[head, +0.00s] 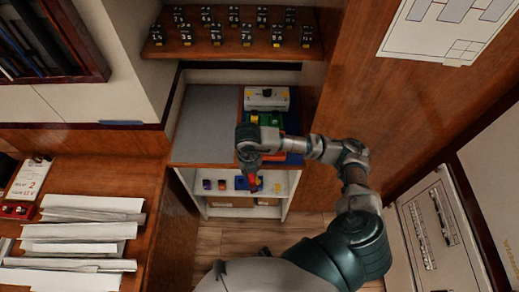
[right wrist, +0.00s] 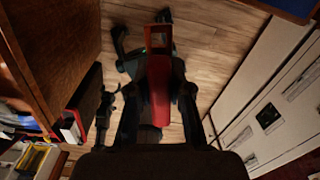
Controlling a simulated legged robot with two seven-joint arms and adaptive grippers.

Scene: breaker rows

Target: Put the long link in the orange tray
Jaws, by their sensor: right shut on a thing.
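My right gripper (head: 250,172) hangs in front of the shelf unit, pointing down. In the right wrist view its fingers (right wrist: 158,110) are shut on a long red piece (right wrist: 159,85), which has an open, frame-like end; this looks like the long link. In the head view the red piece (head: 254,184) shows small below the gripper, apart from the shelf. My left gripper is not in view.
A grey counter (head: 208,122) is clear at its left. A white box (head: 266,98) and a green tray (head: 262,118) stand at its right. A lower shelf (head: 219,200) holds small coloured parts. Rows of black breakers (head: 232,36) stand above. Papers (head: 75,235) lie at the left.

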